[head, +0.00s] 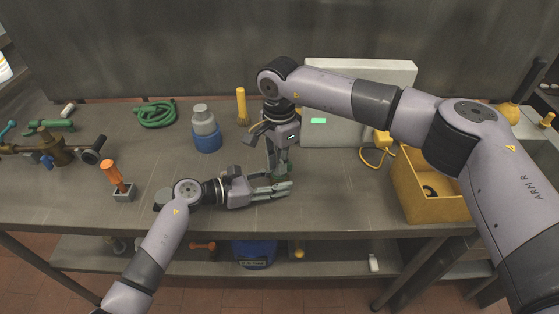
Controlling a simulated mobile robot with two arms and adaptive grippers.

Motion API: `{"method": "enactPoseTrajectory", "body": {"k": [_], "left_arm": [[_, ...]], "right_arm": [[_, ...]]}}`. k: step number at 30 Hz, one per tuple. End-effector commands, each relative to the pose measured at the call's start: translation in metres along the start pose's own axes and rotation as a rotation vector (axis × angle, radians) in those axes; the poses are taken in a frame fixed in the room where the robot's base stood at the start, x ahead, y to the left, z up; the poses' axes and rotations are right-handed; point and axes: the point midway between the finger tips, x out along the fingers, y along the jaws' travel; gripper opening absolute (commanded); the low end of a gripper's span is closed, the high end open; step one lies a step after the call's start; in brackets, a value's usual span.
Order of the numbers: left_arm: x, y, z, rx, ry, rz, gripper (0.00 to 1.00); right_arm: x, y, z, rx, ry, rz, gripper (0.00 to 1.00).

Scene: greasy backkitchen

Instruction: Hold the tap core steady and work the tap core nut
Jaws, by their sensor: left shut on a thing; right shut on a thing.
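The tap core (284,170) is a small greenish piece near the middle of the bench, mostly hidden between my two grippers. My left gripper (283,186) lies low over the bench top, pointing right, with its fingers shut on the tap core's lower part. My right gripper (279,167) reaches down from above, fingers pointing down, shut on the upper part of the same piece. The tap core nut is hidden by the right fingers, so I cannot tell how it sits on the core.
A yellow bin (432,208) stands at right. The front bench between is clear.

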Motion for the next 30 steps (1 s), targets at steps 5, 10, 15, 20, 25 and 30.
{"method": "enactPoseTrajectory", "body": {"k": [5,10,15,20,25,30], "left_arm": [[0.000,-0.001,-0.002,-0.001,0.003,-0.002,0.00],[0.000,-0.001,-0.002,-0.001,0.003,-0.001,0.00],[0.000,-0.001,-0.002,-0.001,0.003,-0.001,0.00],[0.000,-0.001,-0.002,-0.001,0.003,-0.001,0.00],[0.000,-0.001,-0.002,-0.001,0.003,-0.001,0.00],[0.000,0.000,-0.002,-0.001,0.003,-0.001,0.00]], "right_arm": [[0.000,0.000,0.000,-0.002,0.001,-0.002,0.23],[0.000,0.000,0.000,-0.003,0.000,-0.001,0.34],[0.000,0.000,0.000,-0.004,0.000,-0.001,0.36],[-0.001,0.000,0.000,-0.004,0.000,-0.001,0.36],[-0.017,-0.001,0.000,-0.003,0.000,-0.004,0.36],[-0.052,-0.001,-0.001,-0.003,0.001,-0.004,0.36]]}}
